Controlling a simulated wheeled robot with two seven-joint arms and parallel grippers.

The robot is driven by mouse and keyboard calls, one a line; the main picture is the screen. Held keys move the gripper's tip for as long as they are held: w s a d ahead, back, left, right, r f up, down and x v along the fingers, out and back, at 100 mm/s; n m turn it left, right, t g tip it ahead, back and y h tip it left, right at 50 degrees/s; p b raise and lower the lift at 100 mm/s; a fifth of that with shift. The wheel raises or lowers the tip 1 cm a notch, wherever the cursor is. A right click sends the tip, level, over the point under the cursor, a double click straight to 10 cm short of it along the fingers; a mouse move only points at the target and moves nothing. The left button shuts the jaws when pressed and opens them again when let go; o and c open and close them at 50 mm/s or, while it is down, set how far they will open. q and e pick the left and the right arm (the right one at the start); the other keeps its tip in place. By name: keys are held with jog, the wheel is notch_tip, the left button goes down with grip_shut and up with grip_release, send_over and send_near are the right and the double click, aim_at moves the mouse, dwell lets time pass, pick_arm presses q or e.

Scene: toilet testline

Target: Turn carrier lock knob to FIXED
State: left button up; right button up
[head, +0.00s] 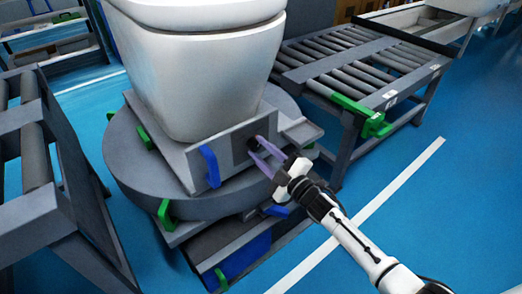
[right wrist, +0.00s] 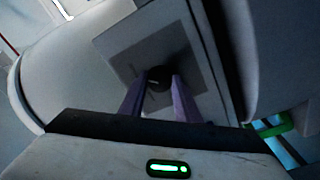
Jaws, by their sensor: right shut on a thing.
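The carrier lock knob is a small dark round knob (right wrist: 159,78) on a grey plate (right wrist: 185,50) on the carrier's side. My right gripper (right wrist: 159,92) has its two purple fingers on either side of the knob and is shut on it. In the head view the right gripper (head: 262,151) reaches the carrier's front plate from the lower right, and its fingers partly hide the knob there. A blue handle (head: 210,166) is on the same plate, left of the gripper. Any FIXED marking is too small to read. My left gripper is not in view.
A white toilet (head: 205,70) stands on the carrier above a round grey turntable (head: 135,165). A roller conveyor (head: 350,65) with green stops (head: 375,125) is at the right, another (head: 40,170) at the left.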

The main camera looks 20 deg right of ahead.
jog(key=o, duration=1)
jog(key=shift+o, duration=0.2)
pick_arm(q)
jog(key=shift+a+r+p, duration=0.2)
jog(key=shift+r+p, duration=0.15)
jog(key=shift+p, duration=0.7)
pick_arm(e)
jog(key=v, duration=1)
jog(key=shift+s, duration=0.25)
